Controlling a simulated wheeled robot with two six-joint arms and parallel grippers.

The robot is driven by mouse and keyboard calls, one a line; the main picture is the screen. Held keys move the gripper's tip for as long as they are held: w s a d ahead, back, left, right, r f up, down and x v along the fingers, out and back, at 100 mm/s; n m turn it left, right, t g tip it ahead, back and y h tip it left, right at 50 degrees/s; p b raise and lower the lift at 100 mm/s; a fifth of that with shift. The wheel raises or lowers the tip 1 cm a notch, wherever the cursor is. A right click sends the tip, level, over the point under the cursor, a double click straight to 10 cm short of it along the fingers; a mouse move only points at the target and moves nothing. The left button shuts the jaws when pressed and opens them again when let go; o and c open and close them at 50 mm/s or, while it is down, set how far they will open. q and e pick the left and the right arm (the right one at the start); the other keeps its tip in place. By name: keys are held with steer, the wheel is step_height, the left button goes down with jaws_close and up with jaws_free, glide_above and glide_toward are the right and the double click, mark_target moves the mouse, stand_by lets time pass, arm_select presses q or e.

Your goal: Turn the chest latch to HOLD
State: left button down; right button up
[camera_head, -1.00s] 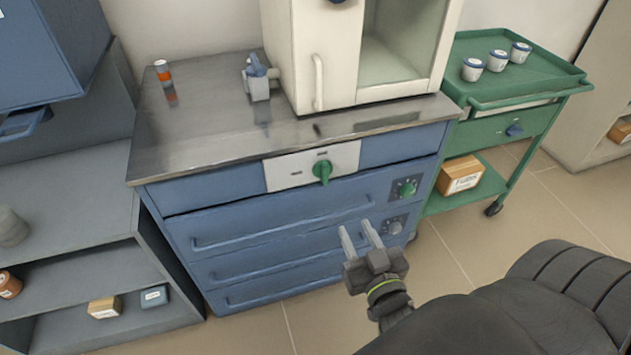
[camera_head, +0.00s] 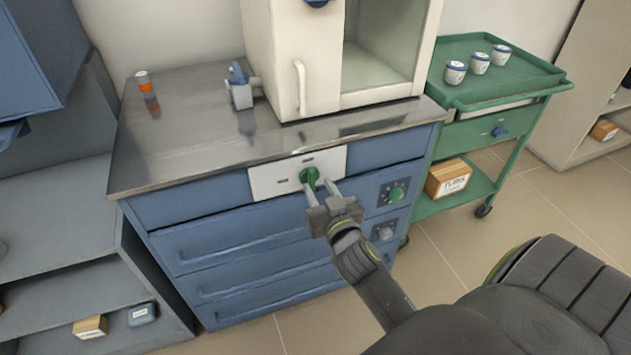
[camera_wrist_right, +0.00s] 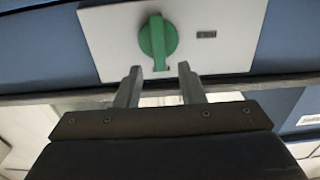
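The chest latch is a green knob (camera_head: 310,176) on a white plate (camera_head: 265,183) at the top front of the blue drawer chest (camera_head: 215,262). In the right wrist view the knob (camera_wrist_right: 158,40) has its grip bar pointing down, with a small dark label to its right. My right gripper (camera_head: 319,191) is open in front of the plate. In the right wrist view its two fingers (camera_wrist_right: 158,72) stand apart, one on each side below the knob, and I see no finger touching it. The plate's lettering is too small to read. My left gripper is not in view.
A white cabinet (camera_head: 287,60) and a small blue-grey fitting (camera_head: 240,88) stand on the metal top. Two dials (camera_head: 393,192) sit on the chest's right front. A green cart (camera_head: 490,165) stands at the right. Floor (camera_head: 440,255) is free before the chest.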

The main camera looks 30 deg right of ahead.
mark_target(313, 177)
steer(key=shift+x, duration=1.6)
jaws_close()
